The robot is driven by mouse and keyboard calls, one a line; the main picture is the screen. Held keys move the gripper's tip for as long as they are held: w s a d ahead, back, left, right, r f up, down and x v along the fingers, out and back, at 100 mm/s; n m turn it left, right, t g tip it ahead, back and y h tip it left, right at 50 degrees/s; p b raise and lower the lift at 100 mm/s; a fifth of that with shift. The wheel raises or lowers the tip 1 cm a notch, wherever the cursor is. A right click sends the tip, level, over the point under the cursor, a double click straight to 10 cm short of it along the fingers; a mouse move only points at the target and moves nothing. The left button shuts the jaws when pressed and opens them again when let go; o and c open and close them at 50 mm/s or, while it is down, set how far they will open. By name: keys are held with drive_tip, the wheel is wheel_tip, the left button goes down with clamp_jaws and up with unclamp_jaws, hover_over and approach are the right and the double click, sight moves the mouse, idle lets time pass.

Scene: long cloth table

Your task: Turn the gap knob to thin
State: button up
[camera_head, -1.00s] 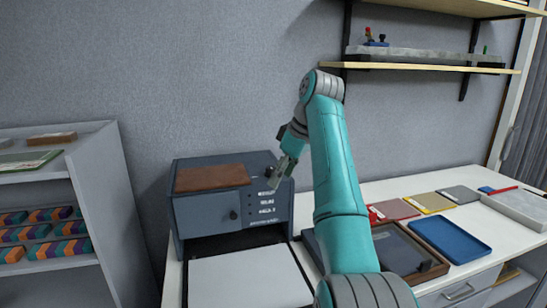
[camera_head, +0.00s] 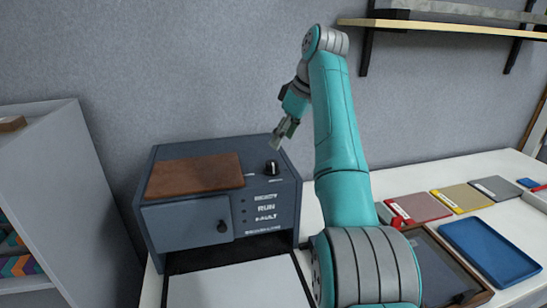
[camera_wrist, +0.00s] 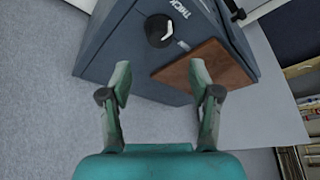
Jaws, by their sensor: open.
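The gap knob (camera_head: 272,168) is a black round knob on top of the dark blue-grey machine (camera_head: 180,228), near its right edge. The wrist view shows the knob (camera_wrist: 154,29) with a white pointer mark on its right side and the word THICK beside it. A smaller label there is too small to read. My gripper (camera_head: 282,138) is above the knob, tilted down and apart from it. In the wrist view my gripper (camera_wrist: 160,78) has its two fingers spread with nothing between them; the knob lies beyond the fingertips.
A brown pad (camera_head: 195,176) lies on the machine's top beside the knob. A small black knob (camera_head: 222,226) is on the front door. Status labels (camera_head: 266,208) sit at front right. The white table (camera_head: 470,165) holds coloured swatches and a blue tray (camera_head: 490,250). A wall shelf (camera_head: 450,29) hangs upper right.

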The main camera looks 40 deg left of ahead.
sight(272, 162)
drive_tip(key=x, duration=0.8)
drive_tip(key=shift+f, duration=0.15)
drive_tip(key=shift+c, duration=0.2)
drive_tip(key=c, duration=1.1)
